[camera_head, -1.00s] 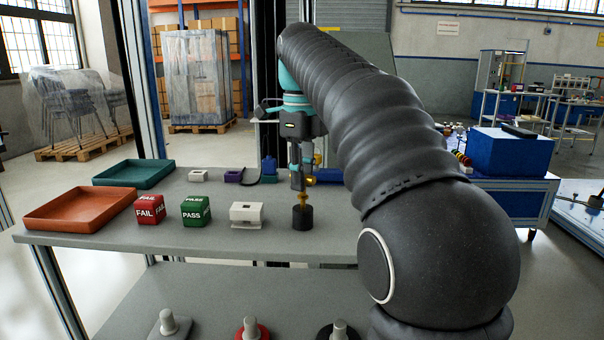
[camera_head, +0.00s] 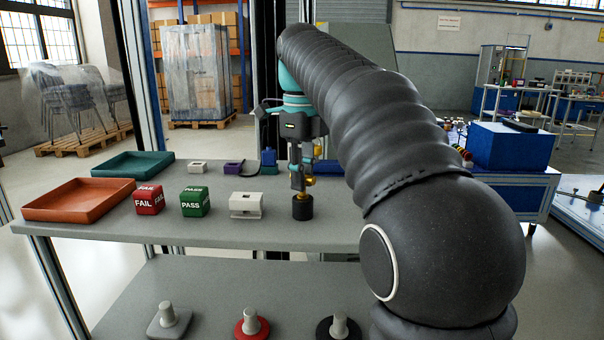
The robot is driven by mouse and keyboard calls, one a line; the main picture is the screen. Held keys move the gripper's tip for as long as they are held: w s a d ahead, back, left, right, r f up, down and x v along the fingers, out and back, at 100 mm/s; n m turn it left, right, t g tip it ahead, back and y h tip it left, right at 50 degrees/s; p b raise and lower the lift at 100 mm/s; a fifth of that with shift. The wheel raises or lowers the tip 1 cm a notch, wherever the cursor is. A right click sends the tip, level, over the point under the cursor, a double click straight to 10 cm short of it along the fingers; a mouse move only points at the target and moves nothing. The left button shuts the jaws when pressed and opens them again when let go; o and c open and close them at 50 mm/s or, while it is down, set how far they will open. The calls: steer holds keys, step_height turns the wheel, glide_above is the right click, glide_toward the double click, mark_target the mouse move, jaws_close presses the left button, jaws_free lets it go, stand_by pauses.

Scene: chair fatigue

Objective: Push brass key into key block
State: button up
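I cannot tell which is the brass key, or whether the fingers hold one. The finger gap is too small to read. A white slotted block (camera_head: 247,205) stands left of the cylinder, apart from the gripper. It may be the key block; no label shows.
A red FAIL cube (camera_head: 149,200), a green PASS cube (camera_head: 195,202), an orange tray (camera_head: 78,204) and a teal tray (camera_head: 135,164) stand left. Behind are a small white block (camera_head: 198,167), a purple block (camera_head: 233,168) and a blue block (camera_head: 269,161). My arm hides the bench's right side.

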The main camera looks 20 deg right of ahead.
steer(key=o, duration=0.5)
steer(key=shift+c, duration=0.2)
steer(key=shift+r+p, duration=1.4)
steer(key=shift+r, duration=0.8)
steer(key=shift+f+b, duration=0.35)
steer(key=shift+b, duration=0.95)
